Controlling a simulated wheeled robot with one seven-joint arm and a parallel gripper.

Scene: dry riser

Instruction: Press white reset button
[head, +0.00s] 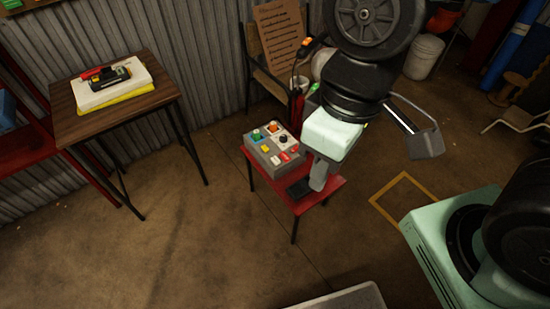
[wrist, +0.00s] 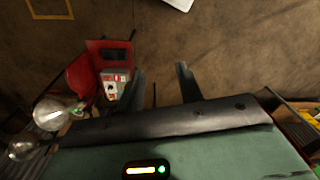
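A grey control box (head: 262,158) stands on a small red table (head: 325,192) in the head view. Its sloped top carries green, orange, red and yellow controls, a black knob and pale labels. I cannot tell for sure which is the white reset button. The box also shows small in the wrist view (wrist: 114,88), left of my fingers. My gripper (wrist: 160,72) is open and empty there, its two dark fingers well apart. In the head view, my gripper (head: 318,176) hangs just right of the box, over the red table; its fingertips are hard to make out.
A wooden table (head: 100,112) with a device and papers stands at the left. A chair (head: 262,78) holding a cardboard sign is behind the box, by the corrugated wall. A white bucket (head: 424,58) is at the back right. The floor in front is mostly clear.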

